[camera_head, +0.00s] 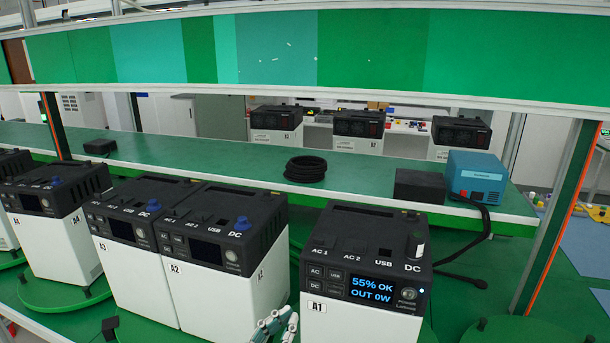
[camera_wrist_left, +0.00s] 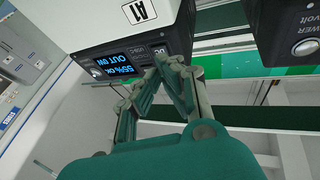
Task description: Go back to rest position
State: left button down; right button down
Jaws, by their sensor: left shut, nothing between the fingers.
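My left gripper (camera_head: 274,326) shows at the bottom edge of the head view, low in front of the gap between power station A2 and power station A1. In the left wrist view my left gripper (camera_wrist_left: 168,62) has its green fingers closed together and is empty. Power station A1 (camera_head: 365,265) is white and black, with a lit screen reading 55% OK, OUT 0W. It also fills the top of the left wrist view (camera_wrist_left: 150,28), just beyond the fingertips; I cannot tell if they touch it. My right gripper is not in view.
Power station A2 (camera_head: 215,285) and power station A3 (camera_head: 130,260) stand to the left with dark screens and blue knobs. Behind is a green shelf (camera_head: 220,160) with a coiled black cable (camera_head: 305,169), a black box (camera_head: 420,186) and a blue charger (camera_head: 476,177).

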pick_arm(q)
jog(key=s+a+f+n+g+y, duration=0.6)
jog(key=s+a+f+y, duration=0.4)
jog(key=f, duration=0.4)
jog(key=s+a+f+n+g+y, duration=0.15)
jog(key=s+a+g, duration=0.25)
jog(key=s, duration=0.5)
jog(key=s+a+f+m+g+y, duration=0.1)
jog(key=s+a+f+g+y, duration=0.15)
jog(key=s, duration=0.55)
notch_tip(320, 180, down, 28)
jog(key=s+g+b, duration=0.1)
jog(key=s+g, duration=0.1)
jog(key=s+a+f, duration=0.1)
jog(key=s+f, duration=0.7)
jog(key=s+a+f+g+b, duration=0.1)
jog(key=s+a+f, duration=0.1)
jog(key=s+f, duration=0.6)
jog(key=shift+a+f, duration=0.3)
jog(key=shift+f, duration=0.5)
